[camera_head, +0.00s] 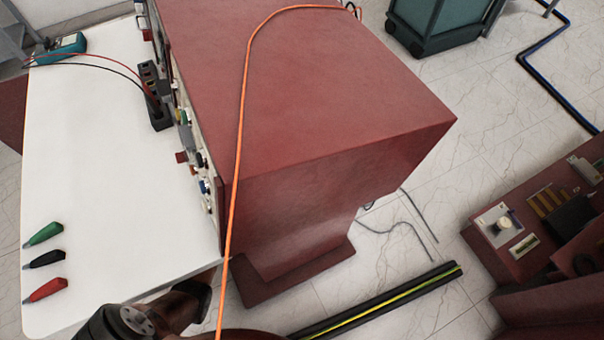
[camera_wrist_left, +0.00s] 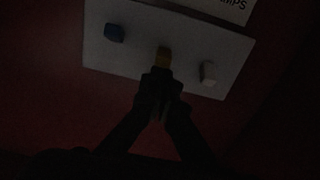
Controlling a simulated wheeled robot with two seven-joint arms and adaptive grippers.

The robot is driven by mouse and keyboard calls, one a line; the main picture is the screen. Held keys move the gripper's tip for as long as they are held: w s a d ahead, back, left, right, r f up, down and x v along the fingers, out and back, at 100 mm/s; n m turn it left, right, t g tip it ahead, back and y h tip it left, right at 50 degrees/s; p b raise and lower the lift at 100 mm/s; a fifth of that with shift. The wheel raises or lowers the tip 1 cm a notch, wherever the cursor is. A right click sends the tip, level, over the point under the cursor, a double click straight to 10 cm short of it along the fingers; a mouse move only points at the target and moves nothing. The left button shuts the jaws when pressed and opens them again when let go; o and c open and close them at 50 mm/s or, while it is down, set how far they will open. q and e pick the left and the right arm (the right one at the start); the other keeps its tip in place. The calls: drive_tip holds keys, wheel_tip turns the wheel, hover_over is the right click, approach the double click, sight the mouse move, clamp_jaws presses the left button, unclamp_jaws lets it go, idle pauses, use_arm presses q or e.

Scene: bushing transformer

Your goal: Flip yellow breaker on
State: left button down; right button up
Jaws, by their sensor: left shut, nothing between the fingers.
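In the dim left wrist view, a pale panel (camera_wrist_left: 140,54) carries three small levers on a dark red face. The yellow breaker (camera_wrist_left: 163,55) is the middle one, between a blue lever (camera_wrist_left: 114,33) and a white lever (camera_wrist_left: 208,72). My left gripper (camera_wrist_left: 159,82) is shut and empty. Its fingertips are just below the yellow breaker in the picture, and they overlap its lower end. I cannot tell if they touch it. In the head view part of my arm shows at the bottom; its fingers do not. My right gripper is not in view.
A large red cabinet (camera_head: 310,85) stands beside a white table (camera_head: 110,180), with an orange cable (camera_head: 246,90) across it. Green (camera_head: 44,234), black (camera_head: 46,259) and red (camera_head: 47,290) probes lie on the table. Another dark red unit (camera_head: 535,225) stands at the right.

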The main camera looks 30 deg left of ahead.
use_arm(q)
drive_tip(key=f+p+v, duration=0.2)
drive_tip(key=v, duration=0.7)
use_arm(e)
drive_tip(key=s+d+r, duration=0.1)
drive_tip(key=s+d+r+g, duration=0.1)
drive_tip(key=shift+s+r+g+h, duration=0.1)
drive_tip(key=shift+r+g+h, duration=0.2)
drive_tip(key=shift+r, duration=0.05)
use_arm(q)
drive_tip(key=shift+s+f, duration=0.15)
drive_tip(key=shift+s, duration=0.05)
